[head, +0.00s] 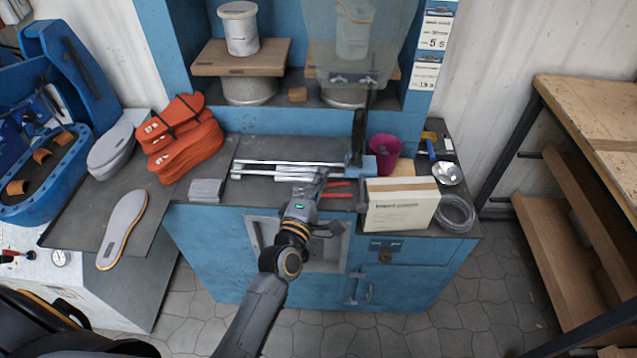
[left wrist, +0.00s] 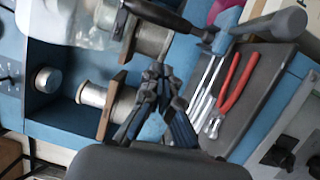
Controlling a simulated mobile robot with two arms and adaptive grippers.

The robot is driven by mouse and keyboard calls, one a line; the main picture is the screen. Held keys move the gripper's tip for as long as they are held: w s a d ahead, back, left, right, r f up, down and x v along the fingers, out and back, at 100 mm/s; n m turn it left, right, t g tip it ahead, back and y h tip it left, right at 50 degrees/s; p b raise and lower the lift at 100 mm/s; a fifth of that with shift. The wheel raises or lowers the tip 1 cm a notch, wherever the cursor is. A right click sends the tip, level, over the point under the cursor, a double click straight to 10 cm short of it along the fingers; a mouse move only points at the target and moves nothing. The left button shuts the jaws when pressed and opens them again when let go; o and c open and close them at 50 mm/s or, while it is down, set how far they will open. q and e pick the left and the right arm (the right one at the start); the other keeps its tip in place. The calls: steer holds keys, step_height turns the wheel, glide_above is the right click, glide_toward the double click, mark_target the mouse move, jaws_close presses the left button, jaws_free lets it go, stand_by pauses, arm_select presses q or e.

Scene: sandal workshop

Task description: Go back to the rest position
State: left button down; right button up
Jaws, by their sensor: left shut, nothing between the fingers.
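My left arm reaches up from the bottom of the head view. My left gripper (head: 318,176) is over the front part of the blue bench's dark top, close to the metal rods and the red-handled tool. In the left wrist view the left gripper's dark fingers (left wrist: 158,78) are together with nothing between them. They hide part of the bench and shelf behind. My right gripper shows in neither view.
A cardboard box (head: 399,205) and a magenta cup (head: 383,153) stand right of the gripper. Red-handled pliers (left wrist: 238,82) and metal rods (head: 270,168) lie near it. Orange sandal parts (head: 183,140) lie left. Spools (head: 239,28) stand on the shelf behind. The floor in front is clear.

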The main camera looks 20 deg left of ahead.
arm_select(q)
steer(key=s+d+f+m+g, duration=0.1)
steer(key=s+f+m+g, duration=0.4)
steer(key=f, duration=0.7)
steer(key=s+f+m+g+h, duration=0.1)
steer(key=s+f+m, duration=0.35)
steer(key=f, duration=0.75)
steer(key=s+d+f+m+g, duration=0.1)
steer(key=s+f+m+g, duration=0.15)
steer(key=s+f, duration=0.7)
steer(key=s+a+f+m+g, duration=0.2)
steer(key=s+f, duration=0.4)
steer(key=s, duration=0.4)
steer(key=s+a+f+m+g+y, duration=0.1)
steer(key=s+a+f+m+g, duration=0.2)
steer(key=s+f, duration=0.3)
steer(key=s+a+f+m+g, duration=0.3)
steer(key=s+f, duration=0.3)
steer(key=s, duration=0.8)
steer(key=shift+f+m+g+y, duration=0.35)
steer(key=shift+m+g, duration=0.15)
steer(key=shift+g, duration=0.15)
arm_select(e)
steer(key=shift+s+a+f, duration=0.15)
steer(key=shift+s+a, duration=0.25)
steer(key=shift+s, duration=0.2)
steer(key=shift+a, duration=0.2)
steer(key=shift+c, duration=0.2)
